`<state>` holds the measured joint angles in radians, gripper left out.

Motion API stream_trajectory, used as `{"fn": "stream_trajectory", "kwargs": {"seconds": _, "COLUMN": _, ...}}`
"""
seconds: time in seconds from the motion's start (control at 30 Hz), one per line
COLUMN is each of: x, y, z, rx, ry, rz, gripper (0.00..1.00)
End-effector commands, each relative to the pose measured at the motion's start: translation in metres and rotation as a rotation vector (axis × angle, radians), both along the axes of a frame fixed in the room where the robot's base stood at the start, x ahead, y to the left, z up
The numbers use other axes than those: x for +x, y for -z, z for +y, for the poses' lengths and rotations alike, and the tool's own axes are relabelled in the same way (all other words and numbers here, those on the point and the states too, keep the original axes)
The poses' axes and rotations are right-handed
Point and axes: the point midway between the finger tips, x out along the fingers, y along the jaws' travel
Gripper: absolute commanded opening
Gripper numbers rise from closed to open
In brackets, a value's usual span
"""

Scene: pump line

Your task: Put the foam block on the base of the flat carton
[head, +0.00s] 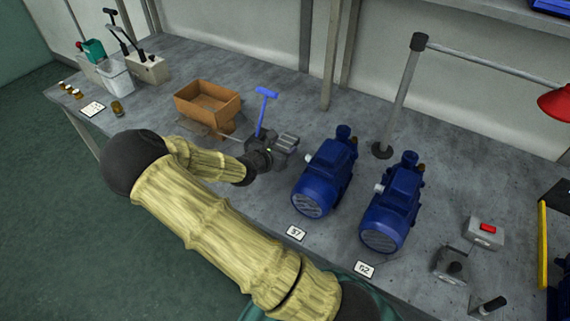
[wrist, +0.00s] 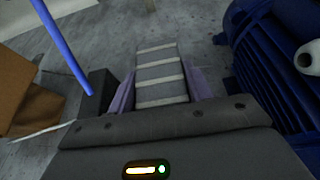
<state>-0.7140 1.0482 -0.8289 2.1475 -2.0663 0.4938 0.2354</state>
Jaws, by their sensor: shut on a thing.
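My gripper (head: 280,149) is shut on a grey block with pale stripes across it, which I take as the foam block (wrist: 161,73). One lavender finger lies along each side of it in the wrist view. The block (head: 289,140) also shows at the gripper's end in the head view, above the bench and left of the nearer blue pumps. The brown carton (head: 207,104) stands open-topped on the bench, left of and beyond my gripper, with a flap spread at its front. Part of the carton (wrist: 22,98) shows at the left edge of the wrist view. Its inside base is only partly visible.
A blue T-handled tool (head: 264,108) stands upright between carton and gripper. Two blue pumps (head: 325,177) (head: 393,206) stand to the right, with number cards before them. A grey post (head: 400,95) rises behind. A clear bin (head: 115,76) stands far left.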

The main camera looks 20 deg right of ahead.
Motion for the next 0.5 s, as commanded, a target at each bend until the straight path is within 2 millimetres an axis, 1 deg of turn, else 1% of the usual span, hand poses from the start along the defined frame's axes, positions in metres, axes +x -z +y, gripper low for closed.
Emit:
{"fn": "stream_trajectory", "kwargs": {"seconds": 0.03, "x": 0.000, "y": 0.010, "z": 0.000, "rx": -0.003, "ry": -0.002, "rz": 0.005, "gripper": 0.29}}
{"fn": "stream_trajectory", "kwargs": {"seconds": 0.13, "x": 0.000, "y": 0.021, "z": 0.000, "rx": -0.002, "ry": -0.001, "rz": 0.001, "gripper": 0.29}}
{"fn": "stream_trajectory", "kwargs": {"seconds": 0.5, "x": 0.000, "y": 0.025, "z": -0.001, "rx": -0.001, "ry": 0.002, "rz": -0.001, "gripper": 0.29}}
